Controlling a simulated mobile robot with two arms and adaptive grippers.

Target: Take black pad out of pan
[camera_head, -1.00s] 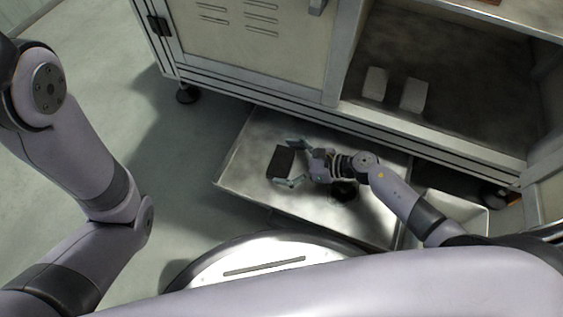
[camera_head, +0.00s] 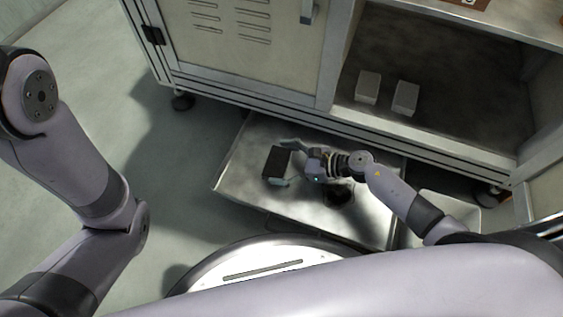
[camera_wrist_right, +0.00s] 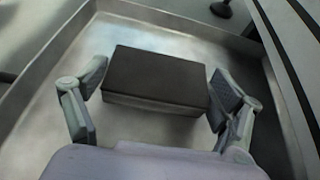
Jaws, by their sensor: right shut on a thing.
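The black pad (camera_head: 276,162) is a dark rectangular block in the left part of the shallow metal pan (camera_head: 232,163). In the right wrist view the pad (camera_wrist_right: 155,80) lies across the middle, with the pan's wall (camera_wrist_right: 45,60) behind and to the left. My right gripper (camera_head: 284,163) is shut on the pad, one finger at each short end. Its fingers also show in the right wrist view (camera_wrist_right: 156,98). I cannot tell whether the pad's underside touches the pan floor. My left arm is at the left of the head view; its gripper is out of view.
A dark round thing (camera_head: 338,194) lies in the pan below my right wrist. A cabinet (camera_head: 250,50) stands just behind the pan, with two small light blocks (camera_head: 367,86) (camera_head: 405,97) on its open shelf. A pale bin (camera_head: 455,212) stands right of the pan. Floor at left is clear.

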